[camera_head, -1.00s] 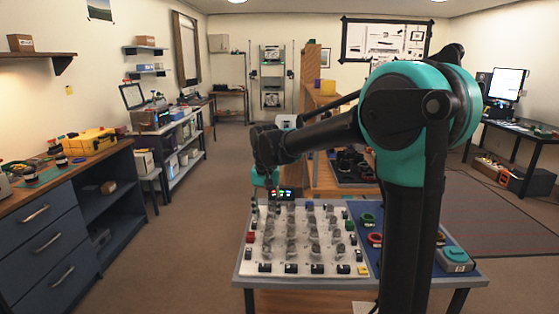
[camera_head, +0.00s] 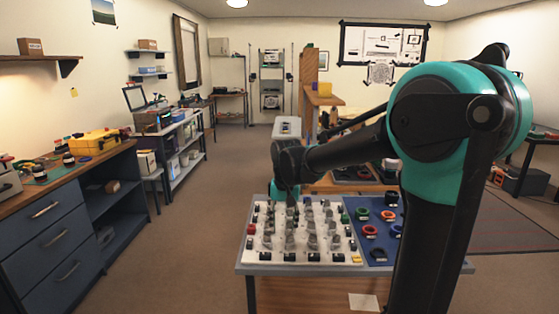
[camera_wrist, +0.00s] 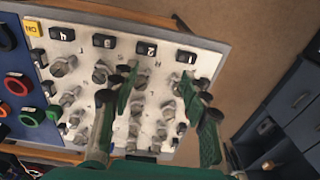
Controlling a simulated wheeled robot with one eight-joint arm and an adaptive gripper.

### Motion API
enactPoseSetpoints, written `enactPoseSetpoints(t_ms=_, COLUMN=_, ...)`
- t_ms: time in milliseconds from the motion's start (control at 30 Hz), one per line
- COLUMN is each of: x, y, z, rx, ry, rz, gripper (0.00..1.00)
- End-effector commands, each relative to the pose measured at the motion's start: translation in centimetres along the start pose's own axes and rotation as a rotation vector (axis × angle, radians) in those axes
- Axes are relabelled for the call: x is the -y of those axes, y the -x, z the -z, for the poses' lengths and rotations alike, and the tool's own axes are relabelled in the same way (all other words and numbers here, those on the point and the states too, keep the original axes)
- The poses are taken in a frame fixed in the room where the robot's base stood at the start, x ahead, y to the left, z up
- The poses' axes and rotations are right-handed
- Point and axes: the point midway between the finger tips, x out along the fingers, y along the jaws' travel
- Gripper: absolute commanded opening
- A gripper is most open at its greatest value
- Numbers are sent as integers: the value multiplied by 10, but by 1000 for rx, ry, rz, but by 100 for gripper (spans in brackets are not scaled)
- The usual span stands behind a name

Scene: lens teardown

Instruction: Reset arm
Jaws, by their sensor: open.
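My gripper (camera_wrist: 160,110) is open in the wrist view, its two green-padded fingers apart with nothing between them. It hangs over a white board (camera_wrist: 75,30) carrying rows of grey metal parts (camera_wrist: 64,66) and black numbered blocks along one edge. In the head view the same white board (camera_head: 262,232) lies on a small table, and my arm reaches over it from the right, ending near the board's far edge. The fingertips are hidden in the head view.
A blue mat (camera_head: 378,247) with coloured rings, including a red ring (camera_head: 370,230), lies right of the board. A dark blue cabinet (camera_head: 60,240) stands at the left with a yellow case (camera_head: 95,142) on top. The floor (camera_head: 200,225) between cabinet and table is clear.

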Motion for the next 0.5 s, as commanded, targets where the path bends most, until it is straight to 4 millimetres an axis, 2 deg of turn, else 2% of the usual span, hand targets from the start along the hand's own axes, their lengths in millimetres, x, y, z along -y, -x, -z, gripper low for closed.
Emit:
enactPoseSetpoints(t_ms=267, x=-69, y=-28, z=-39, rx=-82, ry=5, rz=18, gripper=46)
enactPoseSetpoints(t_ms=367, x=-104, y=-46, z=-66, rx=-134, ry=10, rz=21, gripper=46)
enactPoseSetpoints(t_ms=500, x=-149, y=-75, z=-114, rx=-212, ry=20, rz=13, gripper=46)
